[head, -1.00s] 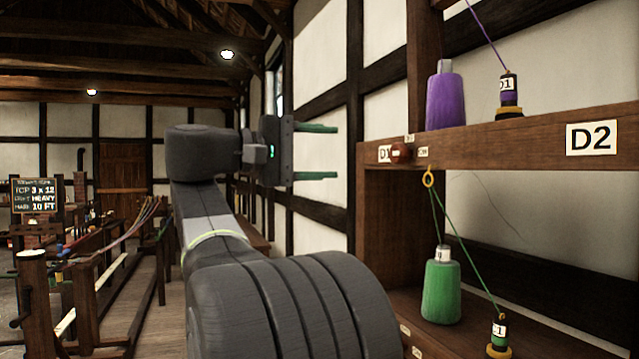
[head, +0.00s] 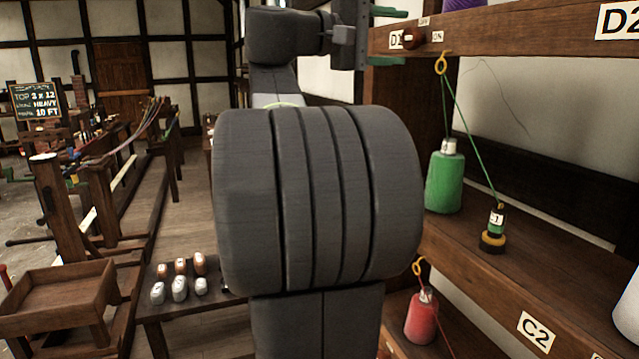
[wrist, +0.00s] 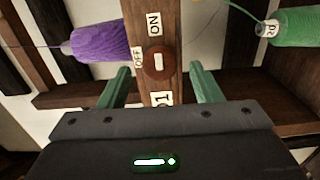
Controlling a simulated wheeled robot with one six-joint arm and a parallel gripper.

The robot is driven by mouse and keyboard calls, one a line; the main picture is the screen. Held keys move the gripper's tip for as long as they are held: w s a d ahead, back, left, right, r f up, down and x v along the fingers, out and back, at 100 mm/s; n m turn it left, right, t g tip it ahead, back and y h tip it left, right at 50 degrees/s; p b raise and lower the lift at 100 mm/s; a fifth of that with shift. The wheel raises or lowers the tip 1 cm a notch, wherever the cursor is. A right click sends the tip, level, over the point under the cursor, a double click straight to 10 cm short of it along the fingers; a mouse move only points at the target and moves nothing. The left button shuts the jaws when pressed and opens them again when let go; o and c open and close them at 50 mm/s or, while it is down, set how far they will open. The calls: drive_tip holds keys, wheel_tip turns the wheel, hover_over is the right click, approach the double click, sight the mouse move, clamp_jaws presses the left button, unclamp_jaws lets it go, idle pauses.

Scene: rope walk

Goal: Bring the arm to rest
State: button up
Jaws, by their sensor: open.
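My gripper (head: 388,36) is at the top of the head view, at the end of my raised grey arm. Its two green fingers are apart, with nothing held between them. In the wrist view my gripper (wrist: 162,87) faces a wooden shelf rail (wrist: 140,25). A round brown switch (wrist: 159,63) on that rail lies between the fingers in the picture, beyond their tips, with OFF and ON labels on either side. The switch also shows in the head view (head: 410,37), close to the fingertips; whether they touch the rail cannot be told.
The shelf (head: 520,40) stands close on the right. It carries a green spool (head: 444,183), a small bobbin (head: 494,230) and a red spool (head: 421,318). A low bench (head: 190,306) with several small pieces and a wooden tray (head: 65,300) stand lower left. Floor shows left of my arm.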

drive_tip(key=shift+x, duration=1.2)
drive_tip(key=shift+a, duration=0.15)
drive_tip(key=b+v, duration=0.1)
drive_tip(key=v, duration=1.3)
drive_tip(key=p+x, duration=0.1)
drive_tip(key=x, duration=1.3)
drive_tip(key=shift+d+r+p, duration=0.1)
drive_tip(key=shift+d+p, duration=0.15)
drive_tip(key=shift+p, duration=0.05)
drive_tip(key=n+p, duration=0.2)
drive_tip(key=n, duration=0.1)
drive_tip(key=shift+a+r, duration=0.15)
drive_tip(key=n+p, duration=0.4)
drive_tip(key=n, duration=0.2)
drive_tip(key=n+p, duration=0.3)
drive_tip(key=n, duration=0.2)
drive_tip(key=shift+n, duration=0.4)
drive_tip(key=shift+f+n+p, duration=0.25)
drive_tip(key=shift+n+p, duration=0.25)
drive_tip(key=shift+n, duration=0.8)
